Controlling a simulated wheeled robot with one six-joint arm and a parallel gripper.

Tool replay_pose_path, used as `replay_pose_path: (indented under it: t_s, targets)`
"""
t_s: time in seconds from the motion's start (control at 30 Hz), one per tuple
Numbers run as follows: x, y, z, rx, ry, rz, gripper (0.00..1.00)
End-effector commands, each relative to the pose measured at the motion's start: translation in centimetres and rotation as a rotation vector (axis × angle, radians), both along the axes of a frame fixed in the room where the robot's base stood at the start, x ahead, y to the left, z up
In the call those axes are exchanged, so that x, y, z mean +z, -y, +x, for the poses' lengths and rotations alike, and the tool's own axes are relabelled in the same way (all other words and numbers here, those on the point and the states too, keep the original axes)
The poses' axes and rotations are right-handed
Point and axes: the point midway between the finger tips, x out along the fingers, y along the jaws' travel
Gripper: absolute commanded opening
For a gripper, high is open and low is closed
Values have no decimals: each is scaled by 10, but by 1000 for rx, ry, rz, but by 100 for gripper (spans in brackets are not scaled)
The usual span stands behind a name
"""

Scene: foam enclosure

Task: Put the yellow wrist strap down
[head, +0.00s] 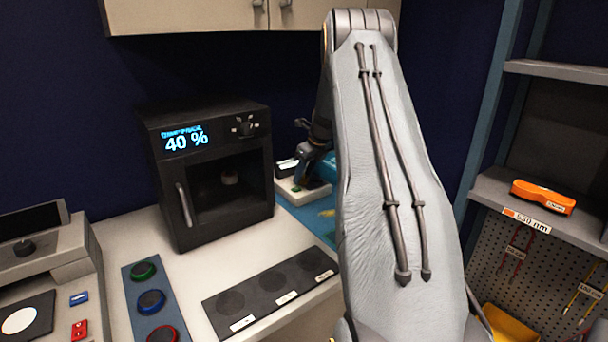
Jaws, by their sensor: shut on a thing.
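My gripper (303,180) is dark and points down at the back, just right of the black oven-like box. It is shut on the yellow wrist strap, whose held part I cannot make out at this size. The gripper is over or beside a small white device with a green patch (316,194); I cannot tell whether they touch. A small yellow patch (327,213) shows low on the blue surface, partly hidden by my arm. I cannot tell whether it is part of the strap.
The black box (215,170) with a "40 %" display stands on the white counter. In front are a dark panel with round pads (270,291) and a blue panel with coloured knobs (150,301). At right, a shelf holds an orange case (543,196), above a yellow bin (508,324).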

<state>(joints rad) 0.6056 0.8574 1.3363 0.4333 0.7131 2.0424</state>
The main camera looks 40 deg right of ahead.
Motion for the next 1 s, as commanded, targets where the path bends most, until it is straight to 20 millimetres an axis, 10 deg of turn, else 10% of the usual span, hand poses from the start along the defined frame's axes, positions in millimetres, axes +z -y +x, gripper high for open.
replay_pose_path:
  t_s: [0.1, 0.13, 0.23, 0.67, 1.0]
  targets:
    - [-3, 0, 0, 0, 0, 0, 18]
    - [-3, 0, 0, 0, 0, 0, 42]
    - [-2, 0, 0, 0, 0, 0, 58]
    - [6, 1, -2, -1, 1, 0, 58]
    - [63, 6, -25, -1, 4, -3, 58]
